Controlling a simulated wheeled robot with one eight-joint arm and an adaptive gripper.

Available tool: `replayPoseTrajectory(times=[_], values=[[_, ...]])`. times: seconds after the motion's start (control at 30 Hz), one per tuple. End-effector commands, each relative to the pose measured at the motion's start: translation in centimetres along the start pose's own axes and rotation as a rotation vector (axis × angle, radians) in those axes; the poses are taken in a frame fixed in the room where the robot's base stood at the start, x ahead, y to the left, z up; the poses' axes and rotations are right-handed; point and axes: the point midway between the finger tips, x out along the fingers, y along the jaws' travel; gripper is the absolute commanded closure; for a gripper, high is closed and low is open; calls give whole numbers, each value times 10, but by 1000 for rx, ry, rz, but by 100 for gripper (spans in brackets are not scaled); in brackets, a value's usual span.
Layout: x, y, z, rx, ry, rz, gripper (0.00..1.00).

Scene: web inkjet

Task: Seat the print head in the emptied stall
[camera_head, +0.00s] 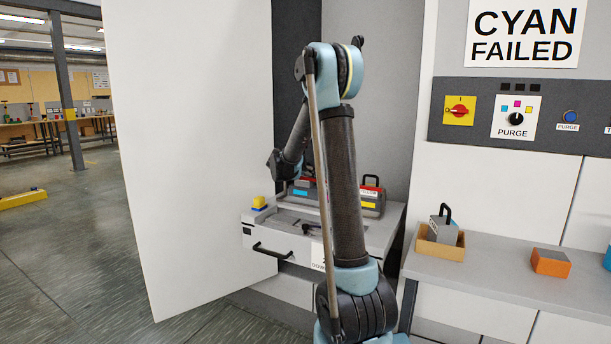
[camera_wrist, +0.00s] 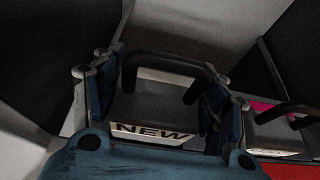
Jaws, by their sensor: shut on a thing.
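In the wrist view, a dark print head (camera_wrist: 150,133) with a black handle and a white NEW label sits between the fingers of my gripper (camera_wrist: 160,92), which is shut on it. Another print head (camera_wrist: 278,132) with a magenta mark and black handle stands close at the right. In the head view, the carriage (camera_head: 370,208) holds heads with cyan (camera_head: 300,193) and yellow (camera_head: 369,204) labels inside the open cabinet. My arm hides most of the gripper and the held head there. I cannot tell whether the held head is in a stall.
The cabinet door (camera_head: 190,130) stands open.

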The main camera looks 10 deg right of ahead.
Motion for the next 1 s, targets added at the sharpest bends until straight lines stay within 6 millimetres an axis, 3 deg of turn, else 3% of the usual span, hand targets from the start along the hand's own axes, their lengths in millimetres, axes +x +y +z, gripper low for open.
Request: replayPoseTrajectory(times=[0.13,0.17,0.27,0.73,1.0], values=[[1,0,-3,0,0,0,72],[1,0,-3,0,0,0,32],[1,0,-3,0,0,0,10],[-2,0,-3,0,0,0,10],[-40,0,-4,-1,0,2,10]])
